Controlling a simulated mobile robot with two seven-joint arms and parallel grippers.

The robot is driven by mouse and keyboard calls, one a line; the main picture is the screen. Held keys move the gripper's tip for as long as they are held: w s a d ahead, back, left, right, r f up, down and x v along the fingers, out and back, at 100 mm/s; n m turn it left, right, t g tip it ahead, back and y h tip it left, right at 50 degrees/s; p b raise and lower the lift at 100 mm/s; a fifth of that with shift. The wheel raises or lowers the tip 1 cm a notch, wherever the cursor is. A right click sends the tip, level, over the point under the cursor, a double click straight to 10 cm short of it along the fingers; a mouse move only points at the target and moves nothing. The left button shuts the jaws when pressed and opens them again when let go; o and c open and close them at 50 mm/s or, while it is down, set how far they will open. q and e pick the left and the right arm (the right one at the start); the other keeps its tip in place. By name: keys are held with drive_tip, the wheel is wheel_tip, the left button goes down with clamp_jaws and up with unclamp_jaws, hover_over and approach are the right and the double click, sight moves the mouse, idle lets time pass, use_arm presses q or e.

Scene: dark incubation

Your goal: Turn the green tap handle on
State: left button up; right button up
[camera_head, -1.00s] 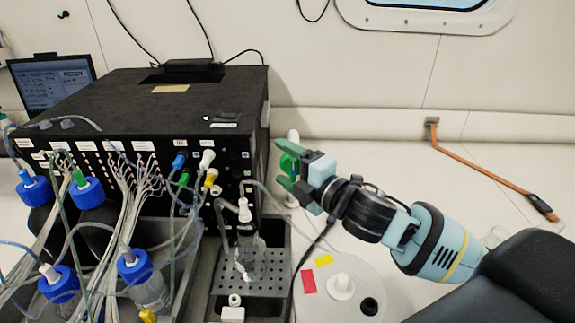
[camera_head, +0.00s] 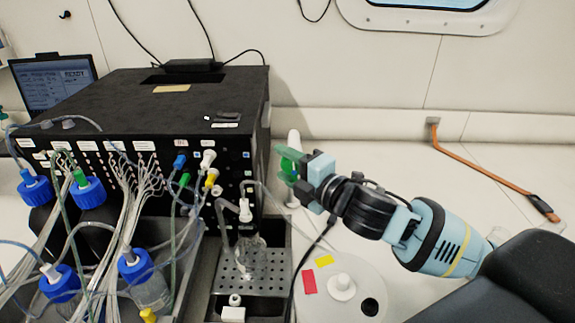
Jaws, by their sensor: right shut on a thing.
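The green tap handle (camera_head: 288,166) is a small bright green piece on a white tap (camera_head: 294,139), just right of the black machine. My right gripper (camera_head: 285,164) has green fingers and comes in from the right. It is shut on the handle, with one finger above and one below in the picture. The fingers hide much of the handle, so its exact angle cannot be told. My left gripper is not in view.
The black machine (camera_head: 160,100) with tubes and blue-capped bottles (camera_head: 134,265) fills the left. A glass flask (camera_head: 251,255) stands on a perforated tray (camera_head: 222,280) below the tap's left. A round white lid (camera_head: 345,268) lies below my gripper.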

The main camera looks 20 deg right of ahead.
drive_tip(key=n+g+h, duration=0.1)
drive_tip(key=n+g, duration=0.1)
drive_tip(key=n+g+h, duration=0.1)
drive_tip(key=shift+f+n+g+h, duration=0.2)
drive_tip(key=shift+n+g+h, duration=0.2)
drive_tip(key=shift+s+d+f+n+g+h, duration=0.1)
drive_tip(key=shift+n+g+h, duration=0.35)
drive_tip(key=shift+h, duration=0.05)
drive_tip(key=shift+d+f+n+g+h, duration=0.1)
drive_tip(key=shift+n+g+h, duration=0.35)
drive_tip(key=shift+h, duration=0.05)
drive_tip(key=shift+s+d+f+n+g+h, duration=0.15)
drive_tip(key=shift+n+g+h, duration=0.45)
drive_tip(key=shift+h, duration=0.3)
drive_tip(key=o, duration=1)
drive_tip(key=shift+v, duration=3.85)
